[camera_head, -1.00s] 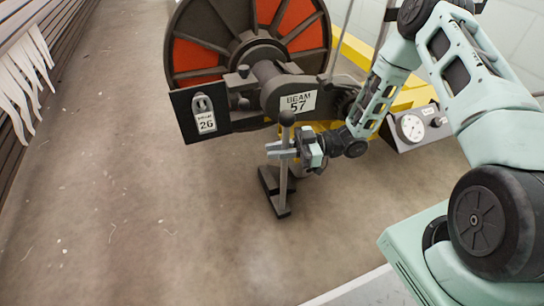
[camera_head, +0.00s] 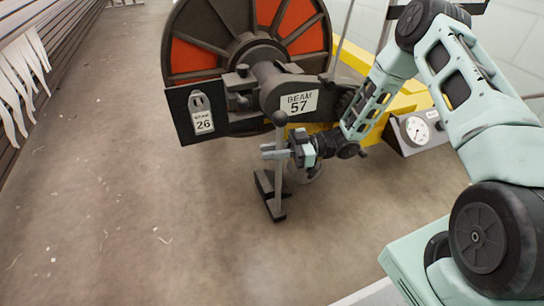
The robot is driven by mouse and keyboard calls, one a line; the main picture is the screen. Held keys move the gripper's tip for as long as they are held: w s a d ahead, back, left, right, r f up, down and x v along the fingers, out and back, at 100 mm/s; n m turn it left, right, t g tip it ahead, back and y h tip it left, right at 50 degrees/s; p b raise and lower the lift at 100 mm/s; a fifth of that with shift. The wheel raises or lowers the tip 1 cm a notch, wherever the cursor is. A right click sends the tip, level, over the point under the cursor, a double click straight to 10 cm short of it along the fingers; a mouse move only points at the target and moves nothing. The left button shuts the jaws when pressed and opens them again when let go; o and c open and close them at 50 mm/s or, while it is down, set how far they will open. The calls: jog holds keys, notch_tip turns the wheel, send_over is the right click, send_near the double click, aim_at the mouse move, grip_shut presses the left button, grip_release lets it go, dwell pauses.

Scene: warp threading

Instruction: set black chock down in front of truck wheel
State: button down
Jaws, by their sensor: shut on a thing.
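The black chock (camera_head: 274,207) is an angular dark piece with a tall grey upright handle (camera_head: 279,185) topped by a dark round knob. My gripper (camera_head: 278,151) is shut on the handle, a little below the knob, reaching in from the right. The chock is upright and at or just above the floor; I cannot tell whether it touches.
The beam (camera_head: 245,40) with dark and orange flange stands behind, with a "BEAM 57" label (camera_head: 298,103) and a dark plate marked 26 (camera_head: 203,121). A gauge box (camera_head: 418,131) and yellow frame are at right. Open concrete floor (camera_head: 130,200) lies left and in front.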

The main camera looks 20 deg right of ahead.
jog(key=shift+f, duration=0.2)
jog(key=c, duration=1.3)
grip_release()
jog(key=d+p, duration=0.2)
jog(key=d, duration=0.2)
jog(key=s+d+p, duration=0.1)
jog(key=d+p, duration=0.1)
jog(key=d, duration=0.2)
jog(key=s+d+p, duration=0.1)
jog(key=d+p, duration=0.1)
jog(key=d, duration=0.1)
jog(key=shift+s+d, duration=0.15)
jog(key=shift+d, duration=0.25)
jog(key=shift+r, duration=0.1)
